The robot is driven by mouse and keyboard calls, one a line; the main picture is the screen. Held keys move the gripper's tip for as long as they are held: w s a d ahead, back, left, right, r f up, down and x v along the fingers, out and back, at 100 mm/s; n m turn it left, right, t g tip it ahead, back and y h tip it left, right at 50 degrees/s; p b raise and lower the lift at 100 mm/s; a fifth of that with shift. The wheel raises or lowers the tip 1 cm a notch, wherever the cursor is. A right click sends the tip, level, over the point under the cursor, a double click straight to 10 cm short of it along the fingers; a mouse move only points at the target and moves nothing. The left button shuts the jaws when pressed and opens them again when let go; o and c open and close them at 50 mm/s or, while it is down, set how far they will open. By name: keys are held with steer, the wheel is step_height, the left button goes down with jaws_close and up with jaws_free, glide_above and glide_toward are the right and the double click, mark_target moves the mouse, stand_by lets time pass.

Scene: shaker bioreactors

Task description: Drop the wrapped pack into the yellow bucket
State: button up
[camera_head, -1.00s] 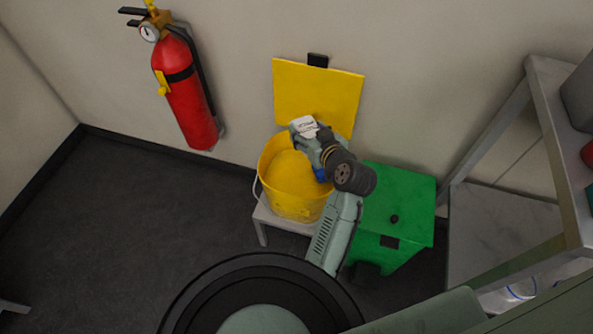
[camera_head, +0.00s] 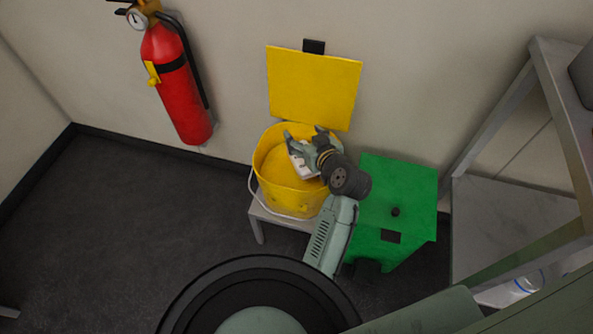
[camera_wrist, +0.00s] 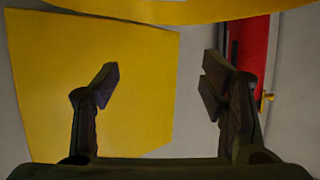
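The yellow bucket (camera_head: 285,198) stands upright on a small grey stand, with its mouth open. My gripper (camera_head: 304,136) is over the right side of the bucket's mouth with its fingers spread. The wrist view shows the gripper (camera_wrist: 160,80) open, with nothing between the fingers. The white wrapped pack (camera_head: 302,167) shows below the fingers, within the bucket's outline and partly hidden by my gripper. I cannot tell whether it rests on the bottom or is still falling. The pack does not show in the wrist view.
A yellow panel (camera_head: 314,85) is on the wall behind the bucket; it also fills much of the wrist view (camera_wrist: 130,110). A green bin (camera_head: 410,200) stands close at right. A red fire extinguisher (camera_head: 175,85) hangs at left. A grey shelf frame (camera_head: 500,115) is far right.

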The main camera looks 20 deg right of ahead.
steer(key=shift+o, duration=1.4)
steer(key=v, duration=1.2)
steer(key=shift+w+a+r, duration=0.1)
steer(key=shift+a, duration=0.05)
